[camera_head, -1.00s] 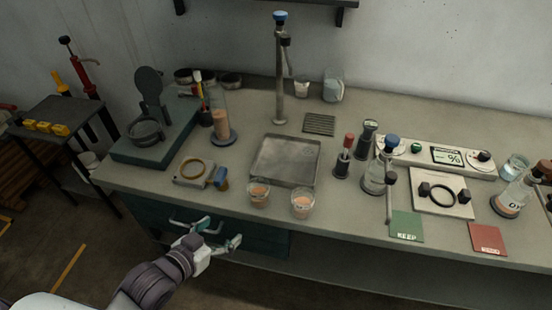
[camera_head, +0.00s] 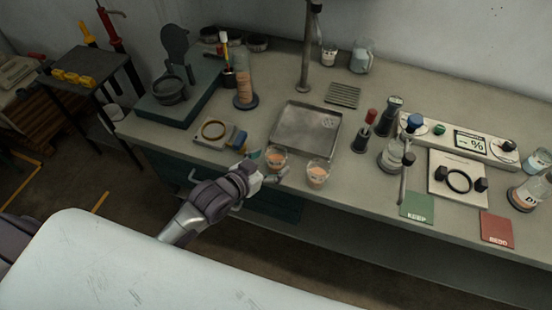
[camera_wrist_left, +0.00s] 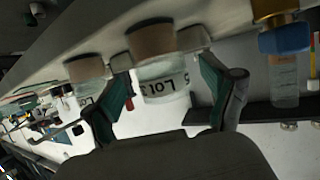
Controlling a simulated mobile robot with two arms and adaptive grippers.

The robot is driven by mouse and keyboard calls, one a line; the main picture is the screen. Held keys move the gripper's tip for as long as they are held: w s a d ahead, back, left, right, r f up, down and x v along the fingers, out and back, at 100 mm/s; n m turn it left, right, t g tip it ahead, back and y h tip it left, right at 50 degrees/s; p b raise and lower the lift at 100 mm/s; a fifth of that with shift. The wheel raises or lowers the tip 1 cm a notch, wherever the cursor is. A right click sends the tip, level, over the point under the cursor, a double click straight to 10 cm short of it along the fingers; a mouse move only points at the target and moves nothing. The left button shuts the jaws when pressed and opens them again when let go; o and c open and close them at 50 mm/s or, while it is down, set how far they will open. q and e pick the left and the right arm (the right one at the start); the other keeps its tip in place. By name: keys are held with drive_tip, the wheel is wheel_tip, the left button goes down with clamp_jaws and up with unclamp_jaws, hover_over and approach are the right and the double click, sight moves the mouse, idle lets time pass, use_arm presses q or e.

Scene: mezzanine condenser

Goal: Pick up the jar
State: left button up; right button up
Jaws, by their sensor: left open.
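A small clear jar (camera_head: 276,158) with an orange-brown filling stands at the front edge of the bench. My left gripper (camera_head: 268,165) is open at this jar, one finger on each side in the picture. In the left wrist view, the jar (camera_wrist_left: 158,72) appears upside down with a printed "LOT" label, in line with the gap between the open fingers (camera_wrist_left: 162,90). I cannot tell whether either finger touches it. A second, similar jar (camera_head: 318,174) stands just to the right and also shows in the wrist view (camera_wrist_left: 88,70). My right gripper is not in view.
A metal tray (camera_head: 306,130) lies behind the jars. A ring on a pale block (camera_head: 213,131) and a small blue-and-yellow item (camera_head: 238,139) are close on the left. Green (camera_head: 417,208) and red (camera_head: 497,228) cards lie right.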

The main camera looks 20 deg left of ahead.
sight(270, 162)
use_arm(q)
drive_tip(key=x, duration=0.3)
drive_tip(key=shift+w, duration=0.15)
drive_tip(key=c, duration=1.3)
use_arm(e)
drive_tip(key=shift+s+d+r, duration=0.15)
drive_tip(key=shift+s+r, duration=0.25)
use_arm(q)
drive_tip(key=shift+r, duration=0.25)
drive_tip(key=shift+r, duration=1.75)
drive_tip(key=s+d+r+b, duration=0.2)
drive_tip(key=s+d+r, duration=0.3)
drive_tip(key=d, duration=0.5)
drive_tip(key=shift+s+r, duration=0.4)
drive_tip(key=shift+r, duration=0.65)
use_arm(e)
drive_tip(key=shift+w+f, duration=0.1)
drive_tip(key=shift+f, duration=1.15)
